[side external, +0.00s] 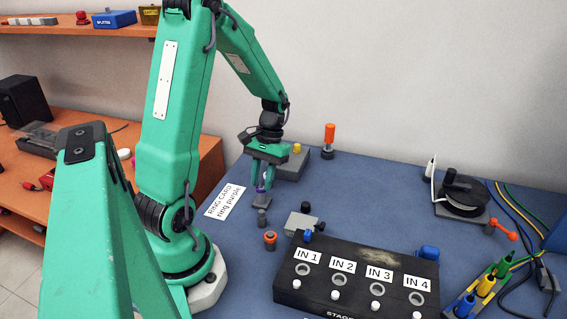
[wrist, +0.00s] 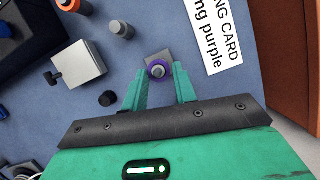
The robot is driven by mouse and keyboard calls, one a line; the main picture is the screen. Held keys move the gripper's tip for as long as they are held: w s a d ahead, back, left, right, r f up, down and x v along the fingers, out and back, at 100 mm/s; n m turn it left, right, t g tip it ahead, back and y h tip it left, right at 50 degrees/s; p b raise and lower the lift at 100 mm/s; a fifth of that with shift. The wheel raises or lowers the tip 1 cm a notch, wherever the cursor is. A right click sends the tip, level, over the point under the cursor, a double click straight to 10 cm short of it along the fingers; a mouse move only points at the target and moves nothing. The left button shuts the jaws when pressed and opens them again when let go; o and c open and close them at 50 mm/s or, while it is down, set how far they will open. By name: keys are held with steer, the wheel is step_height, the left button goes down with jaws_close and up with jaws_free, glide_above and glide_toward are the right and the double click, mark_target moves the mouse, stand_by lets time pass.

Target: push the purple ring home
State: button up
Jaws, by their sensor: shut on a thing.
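The purple ring (wrist: 158,70) sits around a small grey-centred part at a grey square base (wrist: 154,57) in the wrist view. In the side view the purple ring (side external: 261,187) shows as a small purple patch between the fingertips. My gripper (side external: 262,183) points down over the grey base, its green fingers closed on the purple-ringed part. In the wrist view my gripper (wrist: 161,74) has one finger on each side of the ring. How far down the ring sits is hard to tell. The ring card (side external: 224,201) beside it reads "ring purple".
A grey post (side external: 262,218) and an orange-ringed post (side external: 270,239) stand close by, towards the camera. A small grey box with a dark knob (side external: 304,222) is to the right. A black panel (side external: 350,262) with several labelled sockets lies in front right.

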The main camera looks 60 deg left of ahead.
steer(key=o, duration=1)
steer(key=shift+o, duration=0.2)
steer(key=v, duration=0.7)
steer(key=shift+r, duration=0.35)
steer(key=shift+w, duration=0.1)
